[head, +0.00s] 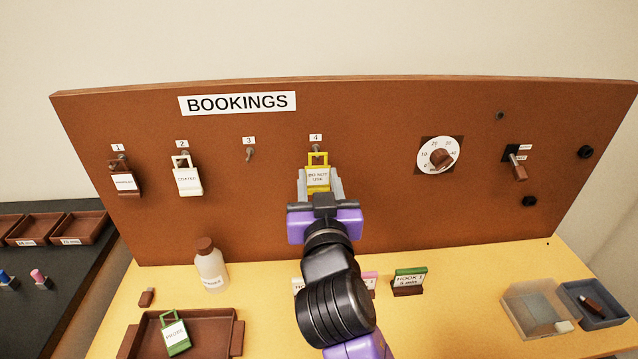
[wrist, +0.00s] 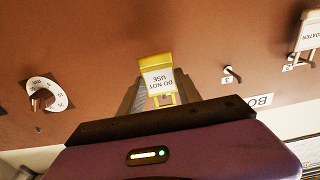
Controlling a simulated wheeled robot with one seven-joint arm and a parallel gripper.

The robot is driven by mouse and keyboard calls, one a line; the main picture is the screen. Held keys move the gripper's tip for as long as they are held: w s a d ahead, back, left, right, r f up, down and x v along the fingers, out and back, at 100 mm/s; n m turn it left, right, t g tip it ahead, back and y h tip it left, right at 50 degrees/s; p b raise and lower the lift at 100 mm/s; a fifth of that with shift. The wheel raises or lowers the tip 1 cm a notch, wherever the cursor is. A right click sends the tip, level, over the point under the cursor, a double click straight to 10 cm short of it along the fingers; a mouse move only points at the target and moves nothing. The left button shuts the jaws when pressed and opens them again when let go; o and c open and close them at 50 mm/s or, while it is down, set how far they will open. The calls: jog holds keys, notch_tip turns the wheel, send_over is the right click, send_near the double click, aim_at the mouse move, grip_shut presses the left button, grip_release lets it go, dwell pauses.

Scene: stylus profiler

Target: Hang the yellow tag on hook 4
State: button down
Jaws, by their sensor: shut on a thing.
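The yellow tag (head: 318,185), labelled DO NOT USE, is upright in front of the brown board under the number 4 label. My gripper (head: 319,190) is shut on its body from the front, one finger on each side. The tag's open yellow loop is at the top, level with hook 4 (head: 316,149); I cannot tell whether the loop is around the hook or only in front of it. In the wrist view the tag (wrist: 157,78) shows upside down between the fingers (wrist: 160,95), and hook 4 is hidden there.
A brown tag (head: 123,184) hangs on hook 1 and a white tag (head: 188,180) on hook 2. Hook 3 (head: 249,154) is bare. A dial (head: 439,156) and a switch (head: 518,165) are on the right. A bottle (head: 211,268) and a tray (head: 236,328) with a green tag (head: 175,335) stand below.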

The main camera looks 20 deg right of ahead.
aim_at(318, 181)
jog(key=shift+x, duration=1.55)
jog(key=shift+f, duration=0.1)
jog(key=shift+s+f+b, duration=0.1)
jog(key=shift+f+b, duration=0.35)
jog(key=shift+b, duration=0.25)
jog(key=c, duration=0.7)
grip_release()
jog(key=shift+c, duration=0.2)
jog(key=shift+c, duration=0.5)
jog(key=shift+s+a, duration=0.2)
jog(key=shift+s, duration=0.3)
jog(key=v, duration=0.7)
jog(key=shift+b, duration=0.45)
